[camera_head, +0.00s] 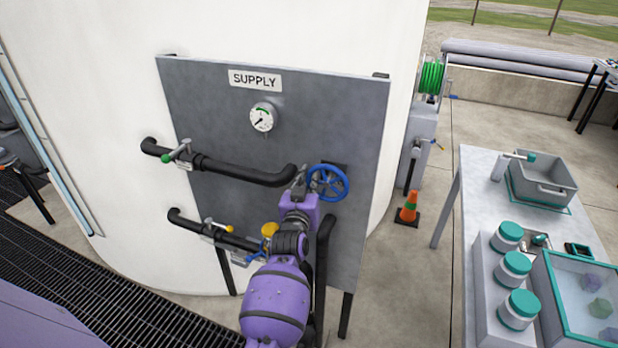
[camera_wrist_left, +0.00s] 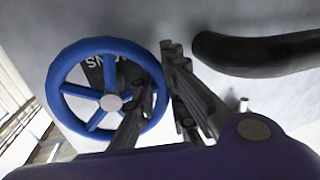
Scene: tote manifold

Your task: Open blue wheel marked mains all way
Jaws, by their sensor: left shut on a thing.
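The blue wheel (camera_head: 328,182) is mounted at the right of the grey panel (camera_head: 225,115), at the end of the upper black pipe. In the left wrist view the blue wheel (camera_wrist_left: 111,102) shows its spokes and grey hub. A dark plate with pale letters (camera_wrist_left: 104,65) lies behind it, upside down and partly covered. My left gripper (camera_head: 303,182) is at the wheel's left side. In the left wrist view its fingers (camera_wrist_left: 157,82) are shut on the rim, one inside the wheel and one outside. My right gripper is not in view.
A SUPPLY sign (camera_head: 255,78) and a gauge (camera_head: 263,117) are above. An orange cone (camera_head: 408,207) and a table (camera_head: 470,190) stand to the right.

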